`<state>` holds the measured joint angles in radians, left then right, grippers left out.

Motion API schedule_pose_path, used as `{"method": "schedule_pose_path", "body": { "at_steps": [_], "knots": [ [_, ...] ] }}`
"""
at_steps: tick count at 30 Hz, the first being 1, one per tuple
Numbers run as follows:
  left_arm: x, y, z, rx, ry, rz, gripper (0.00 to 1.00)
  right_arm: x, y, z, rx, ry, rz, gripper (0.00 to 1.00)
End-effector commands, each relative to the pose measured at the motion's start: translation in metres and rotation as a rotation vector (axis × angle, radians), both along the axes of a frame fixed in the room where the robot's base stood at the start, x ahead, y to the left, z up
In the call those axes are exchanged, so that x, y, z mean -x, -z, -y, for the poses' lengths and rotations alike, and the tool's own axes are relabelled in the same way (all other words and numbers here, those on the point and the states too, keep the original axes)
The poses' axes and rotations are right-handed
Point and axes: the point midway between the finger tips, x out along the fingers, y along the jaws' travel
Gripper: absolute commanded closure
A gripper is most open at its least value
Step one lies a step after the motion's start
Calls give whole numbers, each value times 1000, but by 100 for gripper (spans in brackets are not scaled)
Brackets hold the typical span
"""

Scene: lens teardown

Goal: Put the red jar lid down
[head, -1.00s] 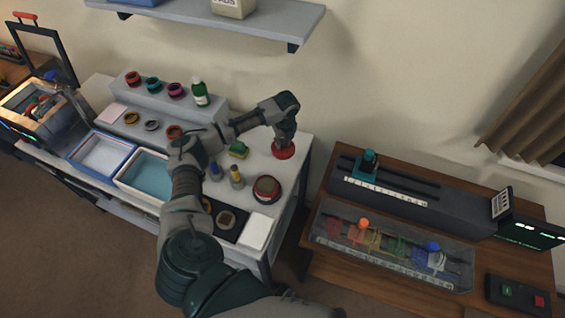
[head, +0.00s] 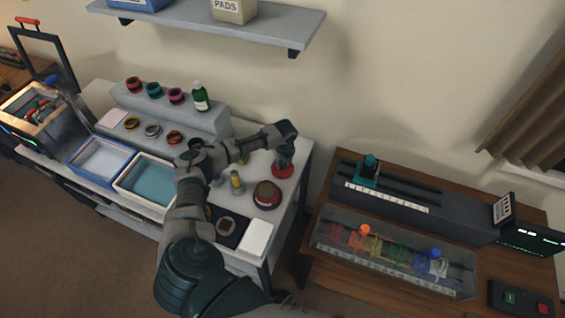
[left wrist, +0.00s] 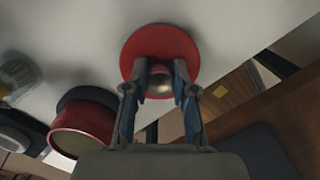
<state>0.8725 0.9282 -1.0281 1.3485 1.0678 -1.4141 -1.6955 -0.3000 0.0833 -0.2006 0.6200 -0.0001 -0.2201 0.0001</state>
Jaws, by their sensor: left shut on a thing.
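The red jar lid (head: 283,171) is a flat red disc at the right end of the white bench. My left gripper (head: 284,159) points down over it and is shut on its knob. In the left wrist view the lid (left wrist: 161,42) lies beyond my fingers (left wrist: 160,85), with its brassy knob between them. The lid is on or just above the bench top; I cannot tell which. My right gripper is out of view.
A blue-rimmed tray (head: 99,158) and a teal-bottomed tray (head: 148,183) sit left on the bench. A grey stepped stand (head: 178,115) holds several rings and a green bottle (head: 200,98). A white pad (head: 257,238) lies at the front. A brown table stands right, across a gap.

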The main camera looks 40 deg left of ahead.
Motion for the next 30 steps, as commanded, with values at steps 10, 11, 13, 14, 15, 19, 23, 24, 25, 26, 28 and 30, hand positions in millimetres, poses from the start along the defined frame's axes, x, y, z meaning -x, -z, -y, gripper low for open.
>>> {"method": "schedule_pose_path", "body": {
  "at_steps": [10,11,13,14,15,19,23,24,25,26,28,30],
  "knots": [
    [0,1,-1,1,-1,0,49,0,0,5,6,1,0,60],
    [0,1,-1,1,-1,0,49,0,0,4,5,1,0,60],
    [0,0,-1,0,-1,-1,49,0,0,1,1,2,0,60],
    [0,-2,-1,-1,-1,1,49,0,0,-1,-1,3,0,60],
    [0,-5,0,-1,-2,1,49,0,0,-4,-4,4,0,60],
    [0,-27,3,-1,-2,4,49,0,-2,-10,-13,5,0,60],
    [2,-57,6,0,0,5,49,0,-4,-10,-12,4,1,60],
    [2,-66,7,-1,-1,5,49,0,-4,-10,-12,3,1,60],
    [3,-73,8,-1,-1,5,49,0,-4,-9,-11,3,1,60],
    [3,-79,8,-1,-2,4,49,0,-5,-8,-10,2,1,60],
    [4,-93,10,0,-1,4,49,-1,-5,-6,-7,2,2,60],
    [5,-104,11,0,-1,2,49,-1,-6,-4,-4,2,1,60]
  ]
}}
